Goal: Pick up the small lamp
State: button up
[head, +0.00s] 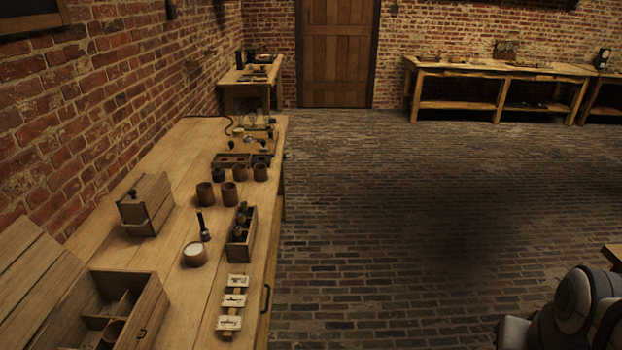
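No lamp can be told for certain at this size. A small pale round piece (252,118) stands among the fittings at the far end of the long wooden bench (185,150) and may be a bulb. A small dark upright piece with a thin stem (204,228) stands mid-bench; I cannot tell what it is. My arm shows at the lower right, well away from the bench. My gripper is out of the frame.
The bench holds several brown jars (229,193), a white-filled jar (194,254), a narrow wooden rack (242,236), a wooden box (146,204), labelled cards (234,299) and an open compartment box (150,305). The brick floor (400,220) right of it is clear.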

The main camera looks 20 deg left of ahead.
aim_at(244, 207)
jog(key=z, duration=0.05)
jog(key=i, duration=2.45)
jog(key=z, duration=0.05)
jog(key=k, duration=0.05)
jog(key=u, duration=3.3)
jog(key=i, duration=1)
